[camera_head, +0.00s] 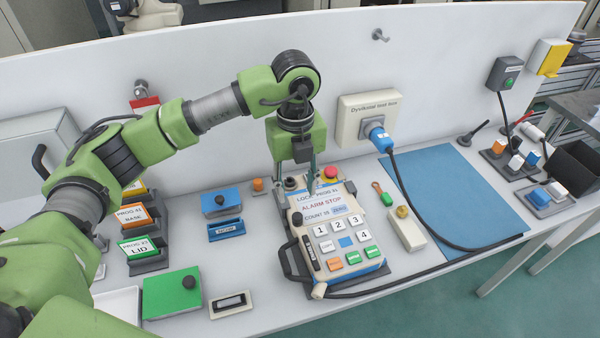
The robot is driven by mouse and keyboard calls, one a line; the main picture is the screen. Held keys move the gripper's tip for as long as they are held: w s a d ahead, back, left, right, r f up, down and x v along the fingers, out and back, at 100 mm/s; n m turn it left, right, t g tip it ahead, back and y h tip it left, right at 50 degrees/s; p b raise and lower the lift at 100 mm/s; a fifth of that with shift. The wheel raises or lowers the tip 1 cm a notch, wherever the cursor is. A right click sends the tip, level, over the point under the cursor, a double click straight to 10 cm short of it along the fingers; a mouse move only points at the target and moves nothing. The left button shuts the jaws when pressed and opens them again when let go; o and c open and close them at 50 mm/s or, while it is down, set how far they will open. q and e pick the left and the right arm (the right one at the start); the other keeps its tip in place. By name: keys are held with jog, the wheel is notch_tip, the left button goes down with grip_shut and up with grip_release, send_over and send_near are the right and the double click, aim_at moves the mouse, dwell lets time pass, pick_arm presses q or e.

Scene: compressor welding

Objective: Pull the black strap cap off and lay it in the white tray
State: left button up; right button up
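My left gripper (298,181) points down over the top edge of the pendant (318,230), with its two fingers apart. A small dark round part (290,184) shows between the fingertips at the pendant's upper left corner; I cannot tell if the fingers touch it. A black round piece (296,218) sits lower on the pendant's left edge. I cannot tell which of these is the black strap cap. The white tray (118,303) lies at the lower left, partly hidden by my arm. My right gripper is not in view.
A red button (331,172) stands close right of the fingers. A blue plug (380,138) and black cable run over the blue mat (455,195). A green block (172,293) with a black knob stands right of the tray. Labelled card holders (135,217) stand behind the tray.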

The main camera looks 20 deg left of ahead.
aim_at(297, 215)
pick_arm(q)
notch_tip(297, 215, down, 9)
jog(key=shift+d+r+p, duration=0.1)
jog(key=shift+r+p, duration=0.05)
jog(key=shift+p, duration=0.95)
jog(key=shift+f, duration=0.6)
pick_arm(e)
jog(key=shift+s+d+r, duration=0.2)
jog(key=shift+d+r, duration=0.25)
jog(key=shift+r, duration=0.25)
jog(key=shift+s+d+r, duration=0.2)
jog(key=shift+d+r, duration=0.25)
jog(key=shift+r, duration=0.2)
